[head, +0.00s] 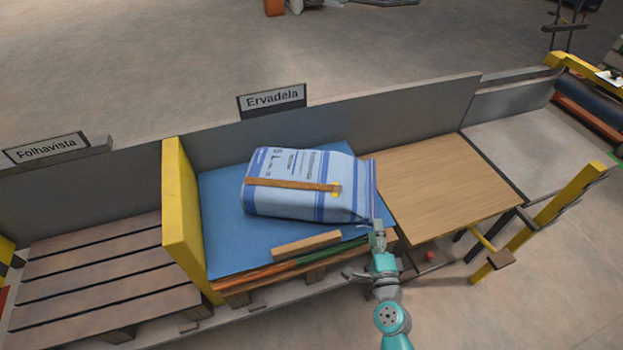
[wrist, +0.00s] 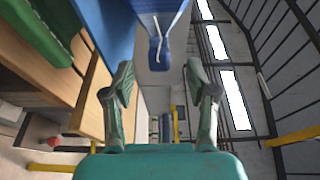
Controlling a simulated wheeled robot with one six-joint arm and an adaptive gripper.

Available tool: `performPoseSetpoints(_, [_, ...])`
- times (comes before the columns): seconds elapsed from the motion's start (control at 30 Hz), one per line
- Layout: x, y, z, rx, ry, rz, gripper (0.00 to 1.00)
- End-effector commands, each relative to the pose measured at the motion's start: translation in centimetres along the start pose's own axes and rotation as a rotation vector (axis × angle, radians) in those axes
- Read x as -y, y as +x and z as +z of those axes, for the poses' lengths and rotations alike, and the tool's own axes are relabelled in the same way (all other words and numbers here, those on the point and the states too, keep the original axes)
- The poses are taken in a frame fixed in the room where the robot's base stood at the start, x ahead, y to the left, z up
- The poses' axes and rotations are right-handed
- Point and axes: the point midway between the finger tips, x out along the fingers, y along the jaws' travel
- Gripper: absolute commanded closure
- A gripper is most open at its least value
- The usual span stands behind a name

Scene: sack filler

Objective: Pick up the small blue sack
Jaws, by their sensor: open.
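The small blue sack (head: 295,190) lies on its side on a blue sheet (head: 222,230) over a pallet stack, in the bay signed Ervadela. It is light blue with darker stripes, and a brown strap with a yellow buckle lies across it. Its gathered right end faces my gripper (head: 377,236). My gripper is at the front right corner of the stack, just below that end. In the wrist view, my gripper (wrist: 160,90) is open, its two fingers apart with nothing clearly between them. Part of the sack (wrist: 158,45) shows above and beyond the fingertips.
A wooden block (head: 306,244) lies on the sheet's front edge. A yellow divider (head: 187,215) stands left, with an empty pallet (head: 100,275) beyond. A wooden table (head: 440,185) is right of the stack. A grey wall (head: 400,120) runs behind. A yellow post (head: 545,220) stands right.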

Motion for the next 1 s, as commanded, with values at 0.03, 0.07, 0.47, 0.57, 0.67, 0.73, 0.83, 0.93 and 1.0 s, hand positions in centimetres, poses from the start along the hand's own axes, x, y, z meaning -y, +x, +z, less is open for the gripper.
performPoseSetpoints(0.03, [0.0, 0.5, 0.0, 0.000, -0.002, -0.001, 0.42])
performPoseSetpoints(0.07, [0.1, 0.8, 0.0, 0.000, -0.002, -0.002, 0.42])
performPoseSetpoints(0.47, [0.0, 4.5, 0.0, 0.001, -0.003, -0.001, 0.42])
performPoseSetpoints(0.57, [0.0, 4.9, 0.0, 0.001, -0.003, -0.001, 0.42])
performPoseSetpoints(0.67, [0.1, 6.0, 0.0, 0.001, -0.003, -0.003, 0.42])
performPoseSetpoints(0.73, [0.1, 7.1, -0.1, 0.001, -0.003, -0.003, 0.42])
performPoseSetpoints(0.83, [0.1, 8.4, -0.1, 0.000, -0.003, -0.003, 0.42])
performPoseSetpoints(0.93, [0.0, 9.3, -0.1, 0.000, -0.004, -0.001, 0.42])
performPoseSetpoints(1.0, [0.0, 9.7, -0.1, -0.001, -0.003, -0.001, 0.42])
